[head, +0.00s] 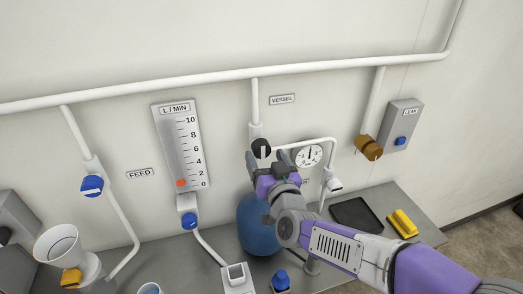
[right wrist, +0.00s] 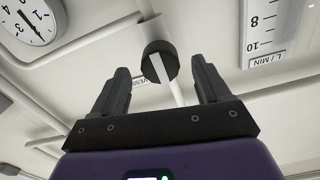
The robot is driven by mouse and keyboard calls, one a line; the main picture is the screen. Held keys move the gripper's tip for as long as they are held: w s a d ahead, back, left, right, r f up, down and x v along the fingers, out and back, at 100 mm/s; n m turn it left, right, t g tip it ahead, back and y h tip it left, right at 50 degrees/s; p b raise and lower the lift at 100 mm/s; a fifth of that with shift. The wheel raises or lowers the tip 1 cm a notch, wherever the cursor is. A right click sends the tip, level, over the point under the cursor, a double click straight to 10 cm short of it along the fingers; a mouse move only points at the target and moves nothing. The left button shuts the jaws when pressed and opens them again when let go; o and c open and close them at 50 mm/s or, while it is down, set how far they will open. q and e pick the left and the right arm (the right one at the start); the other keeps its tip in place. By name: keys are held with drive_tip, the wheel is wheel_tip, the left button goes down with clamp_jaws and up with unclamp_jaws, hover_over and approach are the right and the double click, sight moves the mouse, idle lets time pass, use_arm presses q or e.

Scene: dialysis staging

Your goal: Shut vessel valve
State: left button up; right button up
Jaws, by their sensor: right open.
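The vessel valve is a black round knob (head: 261,147) on the white pipe under the VESSEL label (head: 282,99). In the right wrist view the knob (right wrist: 153,52) has a white bar across its face. My right gripper (head: 267,160) is just in front of and below the knob, partly covering it in the head view. In the right wrist view the open fingers (right wrist: 163,75) stand to either side of the knob's line, with no visible contact. The blue vessel (head: 257,232) stands below, partly behind my right arm. My left gripper is not in view.
A round gauge (head: 308,155) and a bent white pipe are right of the knob. Left are the L/MIN flow meter (head: 181,140) and the blue FEED valve (head: 92,186). A brown valve (head: 369,148), black tray (head: 355,215) and yellow object (head: 403,223) are at right.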

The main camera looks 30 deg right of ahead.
sight(263, 153)
drive_tip(key=shift+x, duration=1.9)
drive_tip(key=shift+c, duration=0.2)
drive_tip(key=c, duration=1)
